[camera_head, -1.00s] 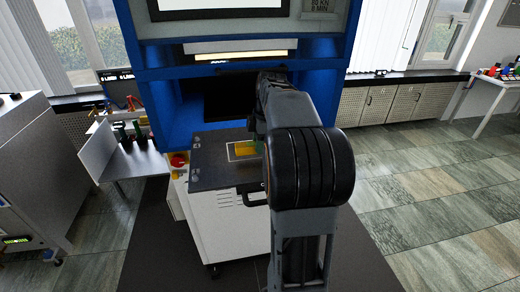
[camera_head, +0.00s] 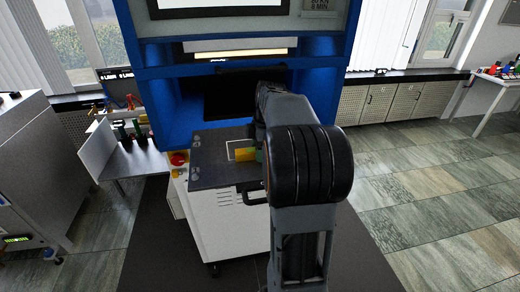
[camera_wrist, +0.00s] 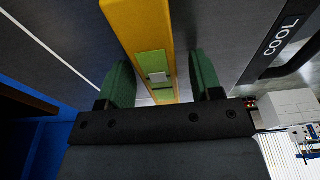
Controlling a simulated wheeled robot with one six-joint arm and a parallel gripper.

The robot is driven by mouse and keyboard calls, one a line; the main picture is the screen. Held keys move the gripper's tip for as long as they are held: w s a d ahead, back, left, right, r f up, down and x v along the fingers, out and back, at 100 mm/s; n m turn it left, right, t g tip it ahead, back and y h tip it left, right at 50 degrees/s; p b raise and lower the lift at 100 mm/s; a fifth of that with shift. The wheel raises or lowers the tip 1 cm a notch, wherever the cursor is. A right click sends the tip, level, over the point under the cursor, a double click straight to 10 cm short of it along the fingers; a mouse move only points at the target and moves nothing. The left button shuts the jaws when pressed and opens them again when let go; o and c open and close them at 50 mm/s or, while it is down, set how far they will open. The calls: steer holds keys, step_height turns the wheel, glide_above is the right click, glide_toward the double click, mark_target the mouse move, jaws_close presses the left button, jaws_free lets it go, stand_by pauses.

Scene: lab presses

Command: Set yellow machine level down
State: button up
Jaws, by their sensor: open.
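The yellow level (camera_head: 243,154) lies on the dark plate (camera_head: 212,172) in front of the blue press, by a white outlined rectangle. In the wrist view the level (camera_wrist: 150,30) runs between the two green fingers of my gripper (camera_wrist: 163,78), with a green panel and a pale window on its face. The fingers are open, with a small gap on each side of the level. In the head view my arm hides most of the gripper and the level's right end.
The blue press frame (camera_head: 160,112) rises behind the plate, with a dark recess. A dark handle marked COOL (camera_wrist: 280,40) is at the plate's edge. A red button (camera_head: 178,159) sits at the left. A grey side table (camera_head: 130,165) stands further left.

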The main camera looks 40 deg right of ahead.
steer(key=shift+r, duration=0.15)
step_height(320, 180, up, 12)
steer(key=d+f, duration=0.1)
steer(key=d, duration=0.1)
steer(key=s+a+f+m+t+h, duration=0.1)
steer(key=s+a+f+m, duration=0.15)
steer(key=a, duration=0.45)
steer(key=s+a+f+m+t, duration=0.1)
steer(key=s+a+m, duration=0.1)
steer(key=a+m, duration=0.35)
steer(key=s+a+f+m+t, duration=0.2)
steer(key=s+a+f+m, duration=0.3)
steer(key=s+a+f, duration=0.3)
steer(key=shift+a+f+h, duration=0.3)
steer(key=shift+a+f, duration=0.45)
steer(key=shift+a, duration=0.3)
